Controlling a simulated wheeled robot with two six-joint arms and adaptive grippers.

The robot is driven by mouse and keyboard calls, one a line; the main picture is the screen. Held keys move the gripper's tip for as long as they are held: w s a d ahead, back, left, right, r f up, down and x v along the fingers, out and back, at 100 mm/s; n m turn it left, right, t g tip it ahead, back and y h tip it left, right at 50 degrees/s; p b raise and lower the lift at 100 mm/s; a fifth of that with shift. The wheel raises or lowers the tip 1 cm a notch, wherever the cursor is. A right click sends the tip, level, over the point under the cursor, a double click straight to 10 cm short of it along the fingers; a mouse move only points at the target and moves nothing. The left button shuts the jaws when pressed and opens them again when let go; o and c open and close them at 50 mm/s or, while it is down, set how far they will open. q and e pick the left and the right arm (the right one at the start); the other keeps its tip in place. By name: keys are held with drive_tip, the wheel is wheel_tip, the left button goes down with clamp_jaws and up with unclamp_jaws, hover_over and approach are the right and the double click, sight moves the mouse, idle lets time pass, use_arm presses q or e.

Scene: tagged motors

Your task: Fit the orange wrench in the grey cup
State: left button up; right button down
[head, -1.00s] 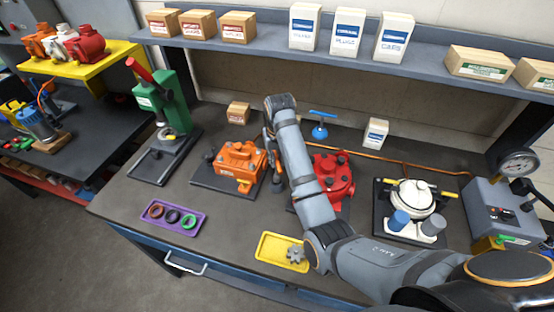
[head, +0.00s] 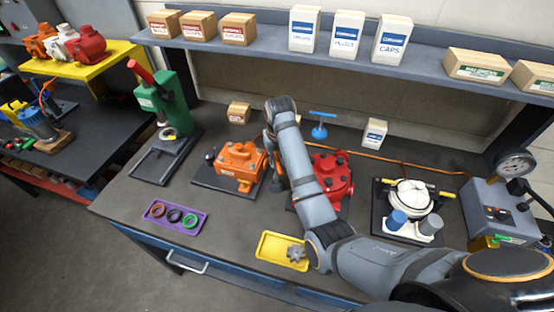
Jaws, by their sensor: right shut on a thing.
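My right arm crosses the middle of the bench in the head view. My right gripper (head: 275,168) points down beside the orange pump block, partly behind my own forearm. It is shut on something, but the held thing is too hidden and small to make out. I cannot pick out the orange wrench. A pale grey cup-like cylinder (head: 431,226) stands at the right, in front of the white round housing and beside a blue cylinder (head: 397,221); I cannot tell whether it is the grey cup. My left gripper is not in view.
The orange pump block (head: 238,164) and red housing (head: 333,176) flank my gripper. A purple tray (head: 187,227) with rings and a yellow tray (head: 266,246) with a gear lie in front. A green press (head: 165,105) stands left. The bench between press and purple tray is clear.

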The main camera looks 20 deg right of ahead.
drive_tip(key=shift+f, duration=1.85)
drive_tip(key=c, duration=1.3)
unclamp_jaws()
wheel_tip(320, 180, up, 5)
drive_tip(key=p, duration=0.6)
drive_tip(key=shift+f, duration=0.2)
drive_tip(key=shift+r+p, duration=0.5)
drive_tip(key=shift+r, duration=0.3)
